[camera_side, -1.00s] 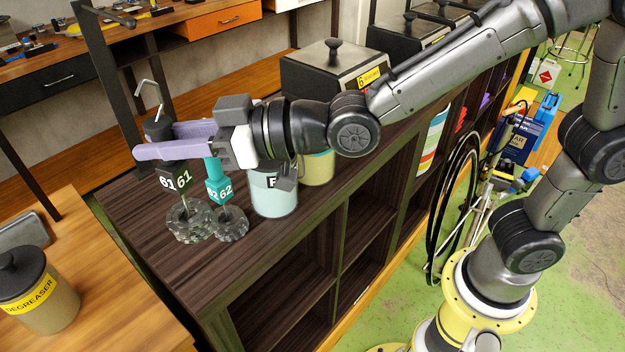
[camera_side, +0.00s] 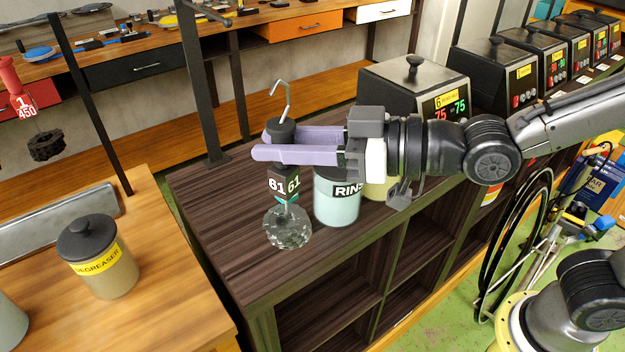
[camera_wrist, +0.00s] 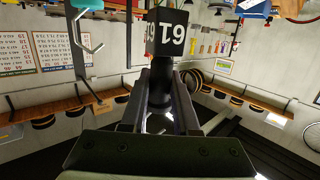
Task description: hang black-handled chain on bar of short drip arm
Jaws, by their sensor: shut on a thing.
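My gripper (camera_side: 268,144) has its lilac fingers shut on the black-handled chain (camera_side: 283,182), just below the handle's top. The handle carries the number 61 and a grey hook (camera_side: 283,90) rises above it. Its bundled chain (camera_side: 288,227) hangs over the dark cabinet top; I cannot tell if it touches.
A rinse pot (camera_side: 337,200) stands just right of the held chain, before a wax heater (camera_side: 415,90). A degreaser pot (camera_side: 97,258) is on the wooden bench. A red-handled chain (camera_side: 25,105) hangs far left. A teal patch shows behind the held handle.

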